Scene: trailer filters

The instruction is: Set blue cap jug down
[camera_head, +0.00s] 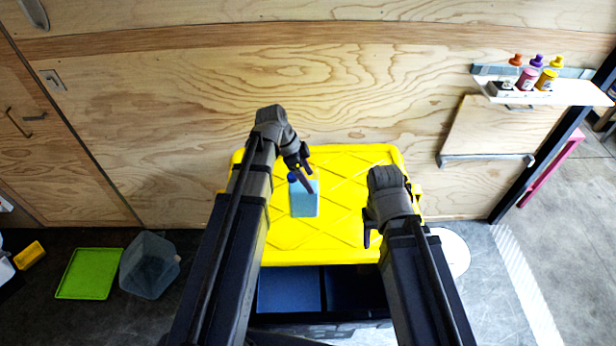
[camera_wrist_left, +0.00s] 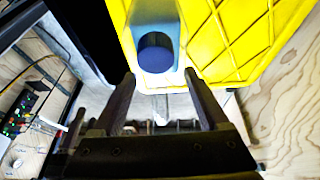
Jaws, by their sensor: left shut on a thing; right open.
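The jug (camera_head: 305,202) is pale blue with a dark blue cap (camera_head: 292,178). It appears upright over the yellow lid (camera_head: 345,165); I cannot tell whether its base touches the lid. My left gripper (camera_head: 303,178) is shut on the jug near its top, beside the cap. In the left wrist view the cap (camera_wrist_left: 155,54) and part of the jug (camera_wrist_left: 150,12) show just beyond the fingers (camera_wrist_left: 160,80); the exact contact is unclear. My right gripper (camera_head: 371,228) is open and empty by the lid's right side, partly hidden by its own wrist.
A dark blue bin (camera_head: 290,291) lies below the lid's front edge. A green tray (camera_head: 90,273) and clear tub (camera_head: 148,265) lie on the left floor. A plywood wall is behind.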

